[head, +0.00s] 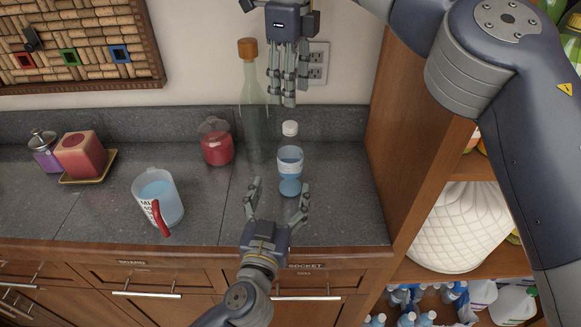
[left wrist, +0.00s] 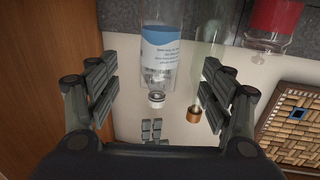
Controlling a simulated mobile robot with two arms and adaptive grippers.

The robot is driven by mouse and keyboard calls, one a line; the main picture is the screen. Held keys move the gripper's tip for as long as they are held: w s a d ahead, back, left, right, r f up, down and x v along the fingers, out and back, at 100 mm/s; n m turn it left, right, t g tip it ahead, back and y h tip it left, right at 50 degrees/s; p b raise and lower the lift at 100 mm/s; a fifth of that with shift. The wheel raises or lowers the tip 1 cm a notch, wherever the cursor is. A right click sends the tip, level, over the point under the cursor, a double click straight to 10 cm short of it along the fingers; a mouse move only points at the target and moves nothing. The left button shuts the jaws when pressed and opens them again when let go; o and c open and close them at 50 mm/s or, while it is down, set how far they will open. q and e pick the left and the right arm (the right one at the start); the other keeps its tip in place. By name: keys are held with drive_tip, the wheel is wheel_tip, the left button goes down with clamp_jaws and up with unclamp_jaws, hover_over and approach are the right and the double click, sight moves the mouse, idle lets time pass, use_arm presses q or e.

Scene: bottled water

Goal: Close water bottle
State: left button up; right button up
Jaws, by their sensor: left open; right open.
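The water bottle (head: 290,167) stands upright on the dark counter, clear with a blue label and a white top (head: 290,129). In the left wrist view the bottle (left wrist: 161,50) appears upside down, its white top (left wrist: 157,96) pointing down; I cannot tell whether the cap is fully seated. My left gripper (head: 279,188) is open in front of the bottle, its fingers to either side of the bottle's line and apart from it. My right gripper (head: 282,97) is open and empty, fingers pointing down, above the bottle. It also shows in the left wrist view (left wrist: 154,130).
A tall green bottle with a brown stopper (head: 254,115) stands just left behind the water bottle. A red jar (head: 217,149), a measuring jug (head: 166,203) and a red candle block (head: 80,154) stand further left. A wooden shelf side (head: 399,130) bounds the counter at right.

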sight(291, 160)
use_arm(q)
drive_tip(key=w, duration=0.3)
drive_tip(key=w+d, duration=0.1)
drive_tip(key=w, duration=0.3)
drive_tip(key=w+d, duration=0.1)
drive_tip(key=w, duration=0.3)
drive_tip(key=shift+d, duration=0.1)
use_arm(e)
drive_tip(key=shift+w, duration=0.15)
use_arm(q)
drive_tip(key=shift+s, duration=0.1)
clamp_jaws()
use_arm(e)
drive_tip(key=n, duration=0.3)
drive_tip(key=shift+n, duration=0.4)
drive_tip(key=n, duration=0.5)
drive_tip(key=shift+f, duration=0.1)
drive_tip(key=shift+d+f, duration=0.1)
drive_tip(key=shift+f, duration=3.9)
